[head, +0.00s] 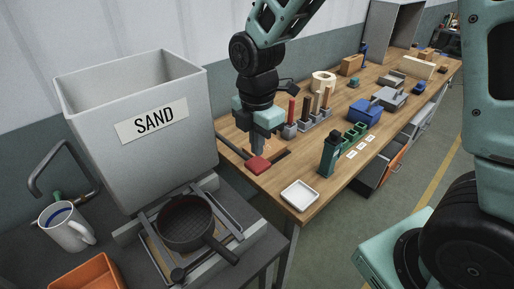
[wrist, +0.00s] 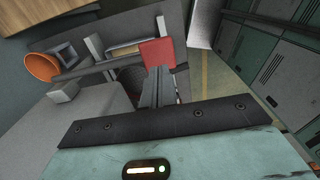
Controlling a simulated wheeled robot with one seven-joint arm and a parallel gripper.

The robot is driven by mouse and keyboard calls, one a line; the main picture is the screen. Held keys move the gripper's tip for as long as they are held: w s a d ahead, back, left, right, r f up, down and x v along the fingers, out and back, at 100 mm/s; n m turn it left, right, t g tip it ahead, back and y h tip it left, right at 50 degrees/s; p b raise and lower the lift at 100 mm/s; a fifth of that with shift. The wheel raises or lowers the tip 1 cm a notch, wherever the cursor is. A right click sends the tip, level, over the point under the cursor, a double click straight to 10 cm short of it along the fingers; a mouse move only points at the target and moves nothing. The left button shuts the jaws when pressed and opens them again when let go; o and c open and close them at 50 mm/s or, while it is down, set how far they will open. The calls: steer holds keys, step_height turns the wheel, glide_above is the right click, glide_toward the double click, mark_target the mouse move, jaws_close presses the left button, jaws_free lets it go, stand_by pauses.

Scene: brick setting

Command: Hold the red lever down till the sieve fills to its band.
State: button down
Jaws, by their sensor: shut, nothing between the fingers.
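The red lever (head: 258,164) has a flat red pad beside the sand bin, at the near left edge of the wooden bench. It also shows in the wrist view (wrist: 157,51). My gripper (head: 256,151) is shut and empty, pointing down with its fingertips at the pad. In the wrist view its fingertips (wrist: 158,72) overlap the pad's near edge; I cannot tell whether they press on it. The dark round sieve (head: 184,225) with a handle sits on a metal frame below the grey SAND bin (head: 140,125). Its inside looks dark; I cannot make out sand or a band.
A white mug (head: 66,228) and an orange container (head: 86,274) stand at the lower left. A white tray (head: 300,195) lies on the bench right of the lever.

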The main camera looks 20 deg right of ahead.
mark_target(257, 164)
steer(key=shift+f+p, duration=0.4)
steer(key=shift+f, duration=1.2)
